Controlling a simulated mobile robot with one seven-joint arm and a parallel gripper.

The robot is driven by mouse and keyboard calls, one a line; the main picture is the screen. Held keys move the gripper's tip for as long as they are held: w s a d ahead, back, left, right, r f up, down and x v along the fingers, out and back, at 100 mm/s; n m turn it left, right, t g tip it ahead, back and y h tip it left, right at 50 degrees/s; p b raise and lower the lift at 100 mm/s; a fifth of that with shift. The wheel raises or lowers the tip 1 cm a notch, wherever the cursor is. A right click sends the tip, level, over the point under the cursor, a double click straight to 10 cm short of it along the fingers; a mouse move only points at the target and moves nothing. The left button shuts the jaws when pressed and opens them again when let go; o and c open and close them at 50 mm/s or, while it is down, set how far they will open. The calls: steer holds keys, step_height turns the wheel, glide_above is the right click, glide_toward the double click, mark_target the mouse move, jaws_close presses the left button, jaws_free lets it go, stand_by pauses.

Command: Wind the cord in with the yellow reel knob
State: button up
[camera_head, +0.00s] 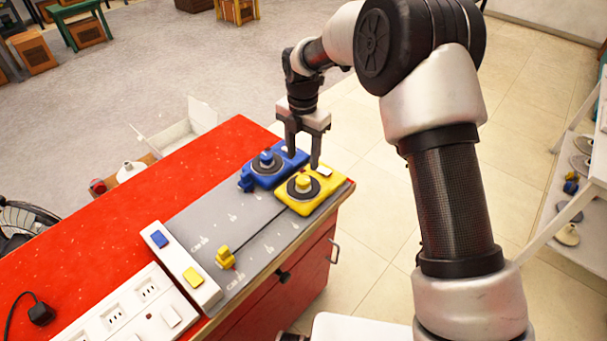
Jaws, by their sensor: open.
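The yellow reel (311,189) sits near the right end of a grey board (212,218) on the red cabinet.
A white block with a blue button (159,239) and a yellow button (193,277) stands at the board's left end. A white socket panel (128,312) lies beside it. The red top (150,210) behind the board is mostly clear. Shelves stand at the right.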

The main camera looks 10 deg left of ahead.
mark_target(303, 180)
step_height(303, 180, down, 8)
steer(key=shift+c, duration=0.4)
steer(key=c, duration=1)
